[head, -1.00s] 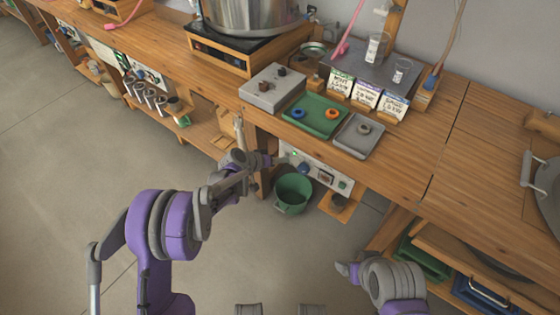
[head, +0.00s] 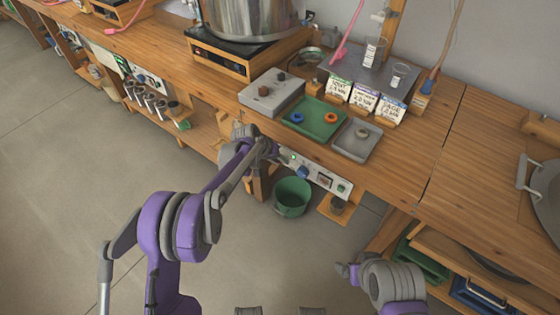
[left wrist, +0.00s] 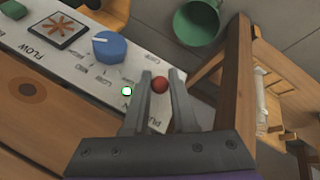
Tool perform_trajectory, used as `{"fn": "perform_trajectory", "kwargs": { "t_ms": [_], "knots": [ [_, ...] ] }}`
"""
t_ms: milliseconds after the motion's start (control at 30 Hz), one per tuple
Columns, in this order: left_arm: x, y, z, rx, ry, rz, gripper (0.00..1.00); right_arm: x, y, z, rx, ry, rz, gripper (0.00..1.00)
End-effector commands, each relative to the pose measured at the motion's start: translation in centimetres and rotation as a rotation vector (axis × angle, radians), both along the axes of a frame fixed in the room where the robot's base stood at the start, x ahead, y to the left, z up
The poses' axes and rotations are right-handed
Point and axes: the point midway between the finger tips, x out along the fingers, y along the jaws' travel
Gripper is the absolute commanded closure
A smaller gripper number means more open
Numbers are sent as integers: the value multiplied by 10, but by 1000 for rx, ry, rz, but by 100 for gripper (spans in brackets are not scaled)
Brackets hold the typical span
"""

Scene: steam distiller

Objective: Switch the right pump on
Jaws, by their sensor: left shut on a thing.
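The pump's control panel (head: 325,178) is a pale strip on the bench front, with a blue knob (head: 302,172) and a lit green lamp (head: 294,157). In the left wrist view the panel (left wrist: 75,60) shows the blue knob (left wrist: 110,45), the lit green lamp (left wrist: 126,91) and a small red ball-shaped switch tip (left wrist: 160,85). My left gripper (left wrist: 162,76) is shut on the red switch tip, which sits between its fingers. In the head view my left gripper (head: 275,150) is at the panel's left end. Only part of my right arm shows, at lower right; its gripper is not visible.
A green bucket (head: 292,197) stands below the panel. A wooden bench leg (left wrist: 215,105) is close beside my left gripper. Above, the bench top holds a green tray (head: 312,119), a grey tray (head: 357,140) and a grey box (head: 271,93). Open floor lies to the left.

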Motion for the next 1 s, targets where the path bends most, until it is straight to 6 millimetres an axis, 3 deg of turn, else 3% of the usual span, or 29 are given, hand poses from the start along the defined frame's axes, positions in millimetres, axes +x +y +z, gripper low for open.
{"fn": "perform_trajectory", "kwargs": {
  "t_ms": [167, 200, 333, 700, 1000],
  "knots": [
    [0, 0, 0, -1, 0, -1, 100, 0, 0, 0, 0, 0, 0, 16],
    [0, 0, 0, -1, 0, -1, 69, 0, 0, 0, 0, 0, 0, 16],
    [0, 0, 0, -1, 0, -1, 46, 0, 0, 0, 0, 0, 0, 16],
    [-1, 2, 4, -1, -1, 0, 45, 0, 0, 1, 0, 0, 0, 16],
    [-16, 26, 51, -1, -1, 2, 45, -1, 0, 13, 0, -4, 0, 16]
  ]
}}
